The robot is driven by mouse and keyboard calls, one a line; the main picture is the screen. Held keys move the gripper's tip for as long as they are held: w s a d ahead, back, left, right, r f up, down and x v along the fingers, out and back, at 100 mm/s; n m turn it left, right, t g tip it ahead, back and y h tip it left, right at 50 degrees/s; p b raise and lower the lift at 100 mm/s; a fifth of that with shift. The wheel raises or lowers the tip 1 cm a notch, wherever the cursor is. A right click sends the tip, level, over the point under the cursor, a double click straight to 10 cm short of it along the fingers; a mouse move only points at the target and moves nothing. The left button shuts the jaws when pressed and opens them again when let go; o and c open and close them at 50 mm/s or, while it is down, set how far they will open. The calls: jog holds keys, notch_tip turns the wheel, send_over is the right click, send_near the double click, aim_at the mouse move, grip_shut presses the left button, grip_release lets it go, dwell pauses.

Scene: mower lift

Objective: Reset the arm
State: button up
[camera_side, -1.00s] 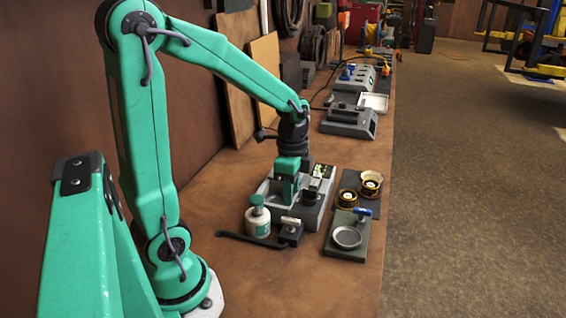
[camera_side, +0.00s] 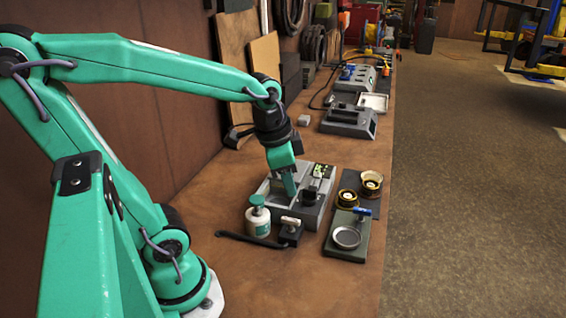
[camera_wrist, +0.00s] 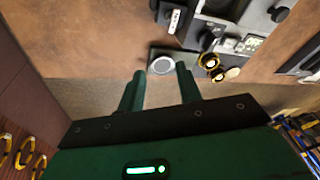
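My gripper (camera_side: 289,184) is teal and hangs tilted over the grey fixture in the side view. In the wrist view the two fingers of my gripper (camera_wrist: 160,72) stand well apart with nothing between them.
A green plate with a round dish (camera_side: 347,237) and brass-coloured round parts (camera_side: 371,184) stand right. Grey units (camera_side: 349,122) stand farther back.

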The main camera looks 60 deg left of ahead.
jog(key=s+d+r+n+t, duration=0.2)
jog(key=s+d+r+n, duration=0.1)
jog(key=s+n, duration=0.1)
jog(key=shift+r, duration=0.3)
jog(key=shift+s, duration=0.1)
dwell(1.1)
